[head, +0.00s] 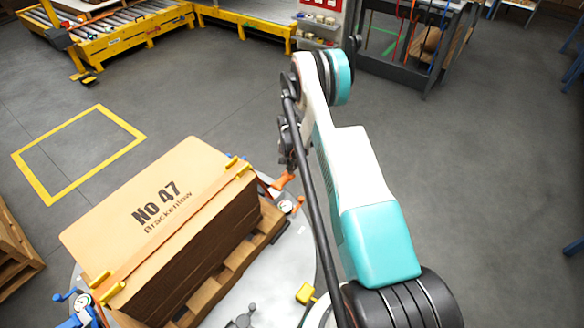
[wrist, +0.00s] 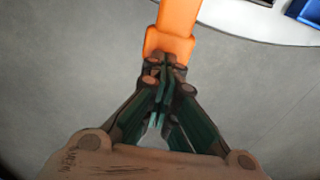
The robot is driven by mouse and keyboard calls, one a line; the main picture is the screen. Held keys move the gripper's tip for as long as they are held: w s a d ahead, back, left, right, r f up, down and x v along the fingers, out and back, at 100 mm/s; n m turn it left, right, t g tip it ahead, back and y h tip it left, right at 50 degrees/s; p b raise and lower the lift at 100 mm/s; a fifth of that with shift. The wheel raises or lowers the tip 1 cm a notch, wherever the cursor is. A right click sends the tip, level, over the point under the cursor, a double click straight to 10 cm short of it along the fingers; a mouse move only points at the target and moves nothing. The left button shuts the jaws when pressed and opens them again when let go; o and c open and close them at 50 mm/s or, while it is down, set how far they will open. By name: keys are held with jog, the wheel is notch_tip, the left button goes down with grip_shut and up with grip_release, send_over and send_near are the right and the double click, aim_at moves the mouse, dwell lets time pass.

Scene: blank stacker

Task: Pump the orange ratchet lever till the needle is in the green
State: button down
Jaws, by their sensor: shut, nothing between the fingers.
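The orange ratchet lever (head: 284,180) sticks out beside the right end of the stack of brown blanks in the head view. It also shows at the top of the wrist view (wrist: 177,20), directly beyond my fingertips. My gripper (wrist: 163,68) is shut with nothing between its fingers, its tips at the lever's near end. I cannot tell whether they touch it. In the head view my gripper (head: 288,160) hangs just above the lever, partly hidden by my arm. A round white gauge (head: 286,206) sits just below the lever. Its needle and green zone are too small to read.
The stack of blanks (head: 150,200) stands on a wooden pallet (head: 232,270) on a round grey platform (head: 285,262). Yellow clamps hold its corners. Another gauge (head: 84,300) and blue fittings sit at lower left. Open floor lies right of my arm. A yellow conveyor (head: 130,35) stands behind.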

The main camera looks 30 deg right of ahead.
notch_tip(320, 180, up, 14)
jog(key=d+p, duration=0.1)
jog(key=p, duration=0.4)
jog(key=shift+w+d, duration=0.15)
jog(key=shift+w, duration=0.1)
jog(key=shift+f, duration=0.15)
dwell(0.3)
